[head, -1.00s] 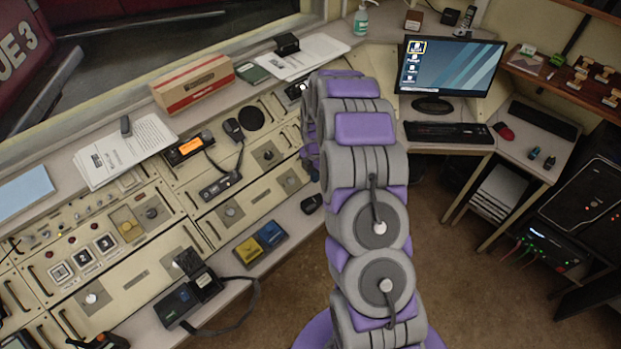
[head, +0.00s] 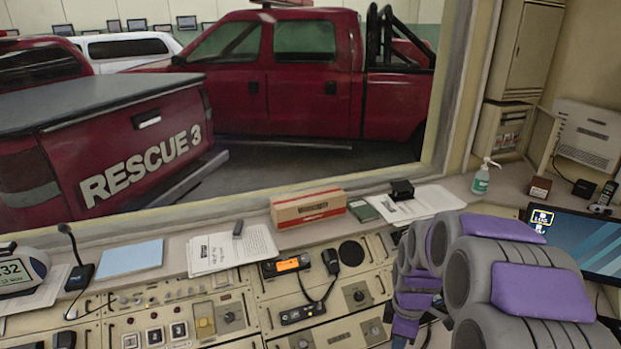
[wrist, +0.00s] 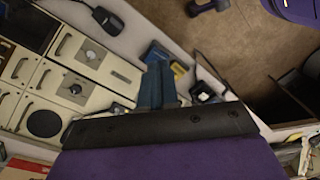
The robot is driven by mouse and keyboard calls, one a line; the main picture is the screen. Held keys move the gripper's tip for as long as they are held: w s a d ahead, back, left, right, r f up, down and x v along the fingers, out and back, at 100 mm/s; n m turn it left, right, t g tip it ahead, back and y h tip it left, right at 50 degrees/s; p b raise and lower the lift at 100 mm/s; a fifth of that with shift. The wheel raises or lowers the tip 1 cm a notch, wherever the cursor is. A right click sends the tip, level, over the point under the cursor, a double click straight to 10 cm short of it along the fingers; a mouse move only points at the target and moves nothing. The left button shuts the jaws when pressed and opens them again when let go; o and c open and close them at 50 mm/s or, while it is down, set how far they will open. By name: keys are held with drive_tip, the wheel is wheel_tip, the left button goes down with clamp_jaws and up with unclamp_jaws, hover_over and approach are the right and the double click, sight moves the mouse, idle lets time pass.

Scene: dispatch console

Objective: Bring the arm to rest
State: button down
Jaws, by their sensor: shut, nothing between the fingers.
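My grey and purple arm rises in the right part of the head view and bends over the console (head: 340,328). In the wrist view my gripper (wrist: 158,72) shows as two blue-grey fingers close together beyond a dark plate. It is shut and holds nothing. In the head view I cannot make out the fingers; the arm's own links hide that end. In the wrist view the console panels (wrist: 85,85) lie left of the fingers, and the floor (wrist: 160,20) lies beyond.
A monitor (head: 585,245) stands right of the arm. Behind a window are red trucks (head: 290,80).

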drive_tip(key=s+a+r+m, duration=0.3)
drive_tip(key=s+r, duration=0.1)
drive_tip(key=s, duration=0.2)
drive_tip(key=s+a+r+m, duration=0.3)
drive_tip(key=s, duration=0.4)
drive_tip(key=s+r+m+g+b, duration=0.1)
drive_tip(key=s+m, duration=0.7)
drive_tip(key=s, duration=0.8)
drive_tip(key=shift+a+r, duration=0.25)
drive_tip(key=shift+r, duration=0.2)
drive_tip(key=shift+a, duration=0.4)
drive_tip(key=shift+d, duration=0.25)
drive_tip(key=shift+a, duration=0.1)
